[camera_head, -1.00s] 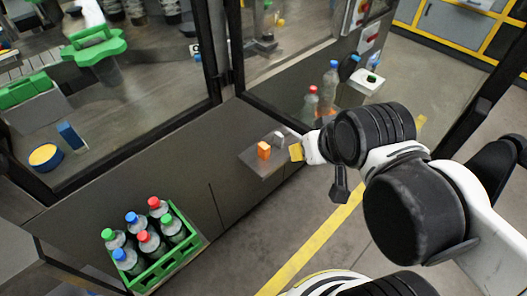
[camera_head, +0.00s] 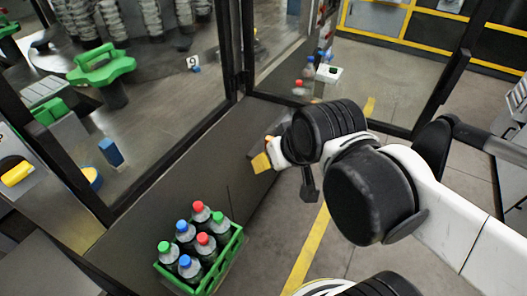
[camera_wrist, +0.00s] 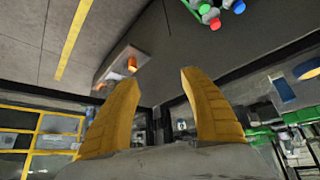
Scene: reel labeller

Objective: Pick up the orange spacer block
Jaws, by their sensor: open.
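The orange spacer block (camera_wrist: 132,64) shows in the wrist view on a small grey shelf (camera_wrist: 112,66), a little left of and beyond my left finger's tip. In the head view my gripper and arm hide the block, and only a bit of the shelf shows behind them. My gripper (camera_wrist: 156,79) is open, its two yellow fingers spread wide with nothing between them. In the head view one yellow finger of my gripper (camera_head: 262,162) shows in front of the shelf, apart from the grey cabinet wall.
Glass panels with dark frames (camera_head: 243,50) rise above the cabinet. Bottles and a white box (camera_head: 329,73) are farther back. Floor with a yellow line (camera_head: 306,250) is clear.

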